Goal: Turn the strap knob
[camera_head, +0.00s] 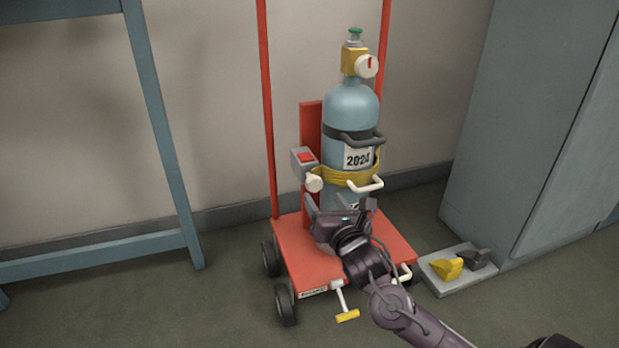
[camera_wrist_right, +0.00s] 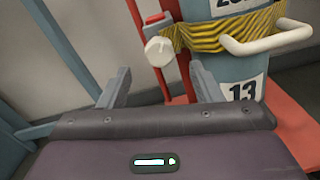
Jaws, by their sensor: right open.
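The strap knob (camera_head: 314,183) is a small white round knob at the left end of the yellow strap (camera_head: 350,178) around a blue gas cylinder (camera_head: 350,105). It also shows in the right wrist view (camera_wrist_right: 158,51), beyond the fingertips and roughly centred between them. My right gripper (camera_head: 339,204) is open and empty, in front of the cylinder's lower part and below the knob; its fingers are apart from the knob. In the right wrist view, the yellow-black striped strap (camera_wrist_right: 215,32) runs right from the knob. My left gripper is not in view.
The cylinder stands on a red cart (camera_head: 300,262). White handles (camera_head: 366,187) and a grey box with a red button (camera_head: 304,159) are close to the knob. A pedal unit (camera_head: 456,268) and grey cabinet (camera_head: 530,130) stand right. A blue frame (camera_head: 160,120) stands left.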

